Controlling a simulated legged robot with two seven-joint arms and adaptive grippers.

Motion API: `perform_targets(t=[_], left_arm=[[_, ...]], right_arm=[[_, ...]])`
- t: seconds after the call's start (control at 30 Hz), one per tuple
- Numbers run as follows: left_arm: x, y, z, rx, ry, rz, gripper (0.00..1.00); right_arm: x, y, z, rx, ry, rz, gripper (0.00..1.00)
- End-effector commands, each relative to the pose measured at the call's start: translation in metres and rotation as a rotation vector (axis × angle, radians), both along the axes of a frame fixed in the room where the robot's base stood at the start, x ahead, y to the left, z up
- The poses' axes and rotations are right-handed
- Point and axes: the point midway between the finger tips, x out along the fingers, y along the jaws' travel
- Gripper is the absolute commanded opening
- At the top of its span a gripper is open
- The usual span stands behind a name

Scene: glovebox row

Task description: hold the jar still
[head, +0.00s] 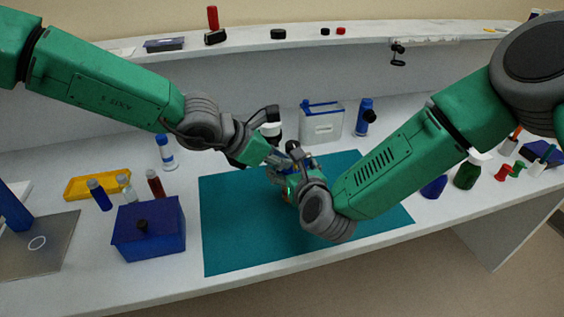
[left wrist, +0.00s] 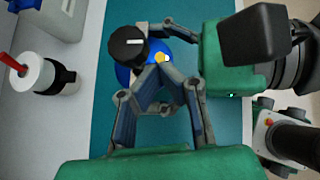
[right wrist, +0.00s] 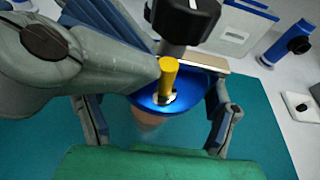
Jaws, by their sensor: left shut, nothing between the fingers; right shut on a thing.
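The jar shows in the right wrist view as a blue round top (right wrist: 190,90) with a yellow stub (right wrist: 168,75) and a large black knob above it, over a brownish body (right wrist: 150,118). In the left wrist view its blue top (left wrist: 124,74) and the black knob (left wrist: 127,45) show. In the head view my arms mostly hide it above the teal mat (head: 230,235). My right gripper (right wrist: 155,115) is shut on the jar, one finger on each side. My left gripper (left wrist: 158,75) is shut and empty, its fingertips close beside the blue top; I cannot tell if they touch.
A blue box (head: 148,232), a yellow tray (head: 85,188) and several small bottles stand left of the mat. A white container (head: 322,124) and a blue bottle (head: 364,118) stand behind it. More bottles stand at right. The mat's front is clear.

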Motion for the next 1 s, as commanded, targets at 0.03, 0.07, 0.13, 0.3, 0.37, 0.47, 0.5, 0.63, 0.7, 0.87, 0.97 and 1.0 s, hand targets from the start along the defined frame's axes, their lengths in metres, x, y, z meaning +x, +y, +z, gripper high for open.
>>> perform_targets(t=[0.03, 0.07, 0.13, 0.3, 0.37, 0.47, 0.5, 0.63, 0.7, 0.87, 0.97, 1.0], left_arm=[[0.0, 0.0, 0.001, -0.001, 0.0, 0.001, 0.0], [0.0, 0.0, 0.001, -0.002, 0.001, 0.0, 0.0], [0.0, 0.0, 0.003, 0.0, 0.001, 0.001, 0.0], [-0.001, 0.0, 0.012, -0.003, 0.002, 0.001, 0.0], [-0.001, 0.0, 0.014, -0.002, 0.001, 0.001, 0.0], [-0.001, 0.0, 0.016, -0.001, 0.0, 0.0, 0.0], [-0.001, 0.0, 0.016, -0.001, 0.0, 0.0, 0.0], [-0.001, 0.0, 0.015, 0.0, 0.0, 0.0, 0.0], [-0.001, 0.0, 0.016, -0.001, 0.0, 0.0, 0.0], [-0.005, 0.009, 0.023, -0.003, 0.001, 0.002, 0.0], [-0.011, 0.022, 0.034, -0.005, 0.0, 0.003, 0.0], [-0.014, 0.028, 0.039, -0.005, 0.001, 0.004, 0.0]], right_arm=[[-0.001, 0.001, -0.001, 0.001, 0.002, 0.002, 0.38], [-0.001, 0.001, -0.001, 0.001, 0.002, 0.002, 0.38], [-0.001, 0.001, -0.001, 0.001, 0.002, 0.002, 0.38], [-0.001, 0.001, -0.001, 0.001, 0.002, 0.001, 0.38], [-0.001, 0.0, -0.001, 0.001, 0.002, 0.001, 0.38], [-0.001, 0.0, -0.001, 0.001, 0.002, 0.001, 0.38], [-0.001, 0.0, -0.001, 0.001, 0.002, 0.001, 0.38], [-0.001, 0.0, -0.001, 0.001, 0.002, 0.001, 0.38], [-0.001, 0.0, -0.001, 0.001, 0.002, 0.001, 0.38], [-0.001, 0.0, -0.001, 0.001, 0.002, 0.001, 0.38], [0.0, 0.0, -0.001, 0.0, 0.002, 0.001, 0.38], [0.0, 0.0, -0.001, 0.0, 0.002, 0.001, 0.38]])
